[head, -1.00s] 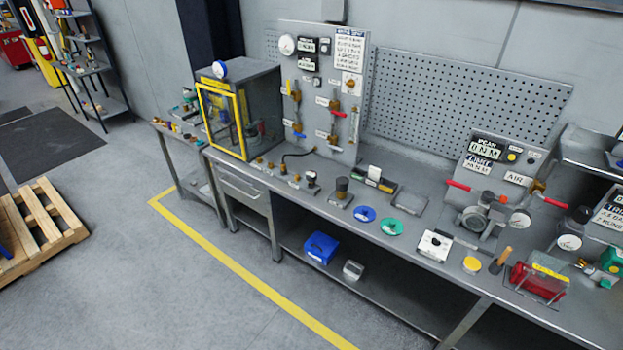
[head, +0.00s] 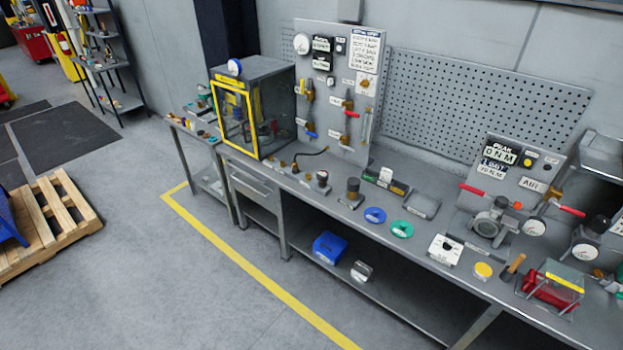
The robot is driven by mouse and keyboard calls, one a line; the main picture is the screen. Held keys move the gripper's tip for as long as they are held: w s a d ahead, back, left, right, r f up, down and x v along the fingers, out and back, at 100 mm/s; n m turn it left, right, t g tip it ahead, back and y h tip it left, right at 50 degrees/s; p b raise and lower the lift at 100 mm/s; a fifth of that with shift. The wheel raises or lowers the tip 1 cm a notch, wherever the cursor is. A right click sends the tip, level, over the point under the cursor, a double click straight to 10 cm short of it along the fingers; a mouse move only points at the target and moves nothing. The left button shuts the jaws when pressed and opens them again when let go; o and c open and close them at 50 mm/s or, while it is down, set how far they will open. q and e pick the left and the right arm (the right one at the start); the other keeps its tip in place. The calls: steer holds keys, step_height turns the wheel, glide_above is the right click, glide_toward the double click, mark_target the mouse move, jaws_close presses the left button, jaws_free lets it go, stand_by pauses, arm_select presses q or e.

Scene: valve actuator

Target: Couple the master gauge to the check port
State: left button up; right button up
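Neither of my grippers is in view. Several round gauges show, and I cannot tell which is the master gauge. A white-faced gauge (head: 302,43) is on the upright valve panel (head: 340,75). A blue-rimmed gauge (head: 235,66) sits on top of the yellow-framed cabinet (head: 237,115). Another gauge (head: 534,228) is by the valve with red handles (head: 492,222), and one more gauge (head: 585,251) is at the far right. A black hose (head: 312,152) and small brass fittings (head: 283,165) lie on the bench before the panel. The check port cannot be made out.
The long grey bench (head: 335,200) carries a blue disc (head: 375,215), a green disc (head: 402,229), a white box (head: 445,249) and a red clear-lidded case (head: 551,288). A blue bin (head: 330,246) is on the lower shelf. A pallet (head: 48,228) stands left; floor between is clear.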

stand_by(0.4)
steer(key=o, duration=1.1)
